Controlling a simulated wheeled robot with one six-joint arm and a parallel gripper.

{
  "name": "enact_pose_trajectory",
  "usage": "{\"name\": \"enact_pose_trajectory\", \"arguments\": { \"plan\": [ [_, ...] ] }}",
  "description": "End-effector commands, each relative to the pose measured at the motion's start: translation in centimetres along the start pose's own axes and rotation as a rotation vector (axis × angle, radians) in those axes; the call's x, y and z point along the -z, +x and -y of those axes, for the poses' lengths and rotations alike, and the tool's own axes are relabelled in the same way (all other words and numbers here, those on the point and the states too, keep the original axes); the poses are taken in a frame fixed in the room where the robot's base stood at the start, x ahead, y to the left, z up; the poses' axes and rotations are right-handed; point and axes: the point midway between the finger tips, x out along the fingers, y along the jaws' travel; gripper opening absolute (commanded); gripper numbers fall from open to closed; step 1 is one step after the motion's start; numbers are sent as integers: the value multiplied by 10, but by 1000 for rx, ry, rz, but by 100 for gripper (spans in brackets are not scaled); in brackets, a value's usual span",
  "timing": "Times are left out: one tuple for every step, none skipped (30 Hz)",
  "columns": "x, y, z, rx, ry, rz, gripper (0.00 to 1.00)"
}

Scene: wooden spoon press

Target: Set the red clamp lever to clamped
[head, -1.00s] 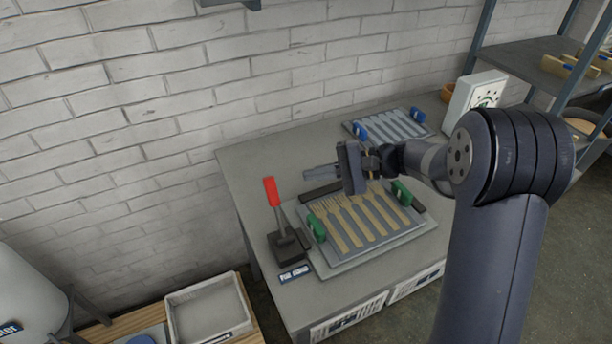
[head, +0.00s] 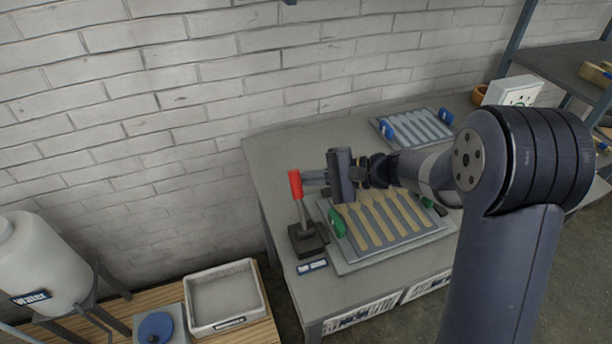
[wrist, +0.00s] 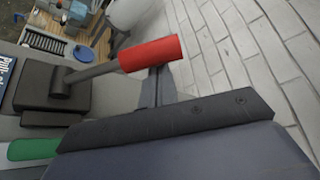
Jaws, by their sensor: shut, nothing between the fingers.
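The clamp lever (head: 295,184) has a red handle on a grey rod and rises nearly upright from a dark base (head: 307,240) at the table's left side. In the wrist view the red handle (wrist: 150,53) lies just beyond my fingers. My gripper (head: 312,180) is shut and empty, its fingers pointing left, with the tips at or close beside the red handle. I cannot tell whether they touch it. The press plate (head: 350,257) holds several wooden spoon or fork blanks (head: 385,216), with a green handle (head: 336,222) at its left side.
A second plate with blue handles (head: 413,127) lies at the back of the table. A water tank (head: 38,262) and a pale tray (head: 226,297) are at lower left. A brick wall rises behind the table.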

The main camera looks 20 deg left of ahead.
Motion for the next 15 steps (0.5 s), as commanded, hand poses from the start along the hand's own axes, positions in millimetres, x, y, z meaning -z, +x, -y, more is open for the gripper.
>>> {"name": "enact_pose_trajectory", "arguments": {
  "plan": [
    [0, 0, 0, 0, 0, 0, 0],
    [0, 0, 0, 0, 0, 0, 0],
    [0, 0, 0, 0, 0, 0, 0],
    [0, 0, 0, 0, 0, 0, 0],
    [0, 0, 0, 1, -1, 0, 0],
    [0, 0, 0, 2, -3, 0, 0],
    [0, 0, -1, 3, -5, 0, 0],
    [0, 0, -1, 5, -8, 0, 0],
    [0, 0, -1, 8, -14, 0, 0],
    [0, -1, -1, 11, -19, -1, 0],
    [-1, -1, -2, 15, -26, -1, 0],
    [-2, -1, -2, 20, -35, -1, 0],
    [-2, -2, -1, 22, -40, -1, 0],
    [-3, -2, -1, 24, -43, -1, 0],
    [-3, -2, 0, 26, -46, -1, 0]
  ]
}}
